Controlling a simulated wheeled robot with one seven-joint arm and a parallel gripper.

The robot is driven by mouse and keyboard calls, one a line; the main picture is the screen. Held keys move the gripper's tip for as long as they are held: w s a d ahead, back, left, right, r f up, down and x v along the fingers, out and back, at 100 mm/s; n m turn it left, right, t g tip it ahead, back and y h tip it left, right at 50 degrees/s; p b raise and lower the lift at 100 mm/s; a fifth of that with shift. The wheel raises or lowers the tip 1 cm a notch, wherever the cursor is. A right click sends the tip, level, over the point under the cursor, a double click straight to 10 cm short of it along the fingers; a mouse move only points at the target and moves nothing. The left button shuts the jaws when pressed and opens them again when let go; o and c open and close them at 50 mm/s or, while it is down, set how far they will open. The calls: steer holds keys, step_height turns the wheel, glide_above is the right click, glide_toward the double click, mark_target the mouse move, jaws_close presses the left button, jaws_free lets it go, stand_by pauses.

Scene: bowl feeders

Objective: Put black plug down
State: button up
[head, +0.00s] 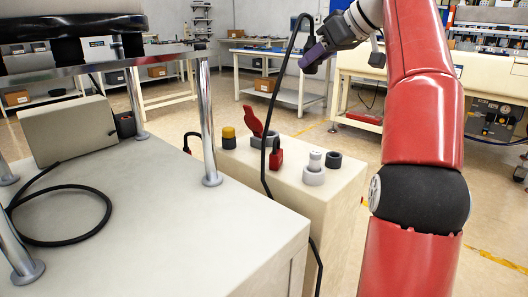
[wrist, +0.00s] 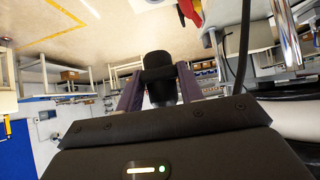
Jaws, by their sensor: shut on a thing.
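The black plug (wrist: 158,66) sits between the two purple fingers of my gripper (wrist: 158,78) in the wrist view. My gripper is shut on it. In the head view my gripper (head: 313,60) is raised in the air above and behind the light control box (head: 342,188). A black cable (head: 284,75) loops from beside my gripper down past the front of the box. The cable also shows in the wrist view (wrist: 244,48). The plug is apart from any surface.
The large cabinet (head: 165,235) at left carries metal posts (head: 207,125). Workbenches (head: 285,92) stand behind.

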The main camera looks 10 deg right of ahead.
step_height(320, 180, down, 16)
steer(key=b, duration=0.9)
steer(key=shift+a, duration=0.1)
steer(key=shift+f+b, duration=0.95)
steer(key=shift+f, duration=1.05)
steer(key=o, duration=1)
steer(key=shift+w, duration=0.1)
steer(key=shift+o, duration=0.6)
steer(key=shift+s+r, duration=0.25)
steer(key=p+v, duration=0.2)
steer(key=v, duration=0.9)
steer(key=shift+s+p, duration=0.1)
steer(key=shift+p, duration=0.2)
steer(key=shift+s+r, duration=0.1)
